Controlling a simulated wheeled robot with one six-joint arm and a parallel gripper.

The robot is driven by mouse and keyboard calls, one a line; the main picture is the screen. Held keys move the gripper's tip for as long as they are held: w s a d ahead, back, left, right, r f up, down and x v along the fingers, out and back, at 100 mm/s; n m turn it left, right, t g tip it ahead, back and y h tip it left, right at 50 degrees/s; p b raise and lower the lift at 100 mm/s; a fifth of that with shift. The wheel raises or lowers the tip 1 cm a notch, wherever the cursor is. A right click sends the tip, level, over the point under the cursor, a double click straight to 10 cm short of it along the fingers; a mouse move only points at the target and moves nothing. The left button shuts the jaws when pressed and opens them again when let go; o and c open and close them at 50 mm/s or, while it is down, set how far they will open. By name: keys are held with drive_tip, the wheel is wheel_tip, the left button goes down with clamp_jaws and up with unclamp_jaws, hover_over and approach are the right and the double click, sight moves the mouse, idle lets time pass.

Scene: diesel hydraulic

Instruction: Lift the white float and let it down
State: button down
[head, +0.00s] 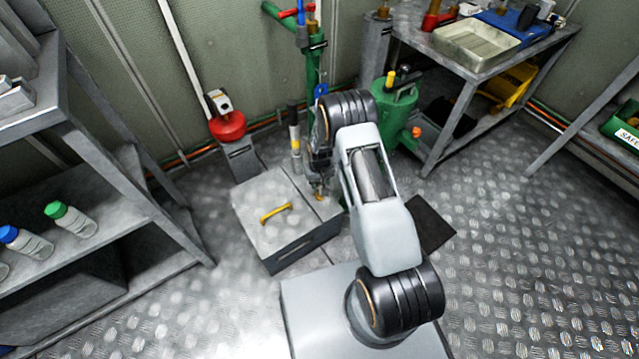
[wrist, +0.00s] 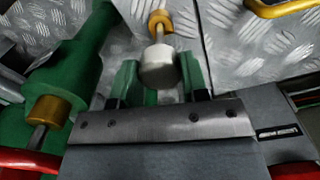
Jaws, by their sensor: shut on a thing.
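The white float (wrist: 158,70) shows in the wrist view as a pale rounded cylinder on a thin stem. A brass collar (wrist: 160,22) sits around the stem beyond it, over the patterned metal plate. My gripper (wrist: 160,78) has its two green fingers on either side of the float and is shut on it. In the head view my gripper (head: 318,190) points down at the right part of a low metal box (head: 250,222). There the float is too small or hidden to make out.
A yellow handle (head: 276,213) stands on the box lid left of my gripper. A green tank (head: 393,112) and a green post (head: 312,70) stand behind. A shelf (head: 135,180) is at the left, and a workbench (head: 440,55) at the back right. Open floor lies at the right.

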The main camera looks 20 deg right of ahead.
wheel_tip(320, 180, up, 5)
drive_tip(key=shift+f+p, duration=0.2)
drive_tip(key=shift+p, duration=0.65)
drive_tip(key=shift+f, duration=0.1)
drive_tip(key=c, duration=0.6)
unclamp_jaws()
wheel_tip(320, 180, up, 14)
drive_tip(key=p, duration=0.3)
drive_tip(key=shift+f+p, duration=0.1)
drive_tip(key=shift+p, duration=0.3)
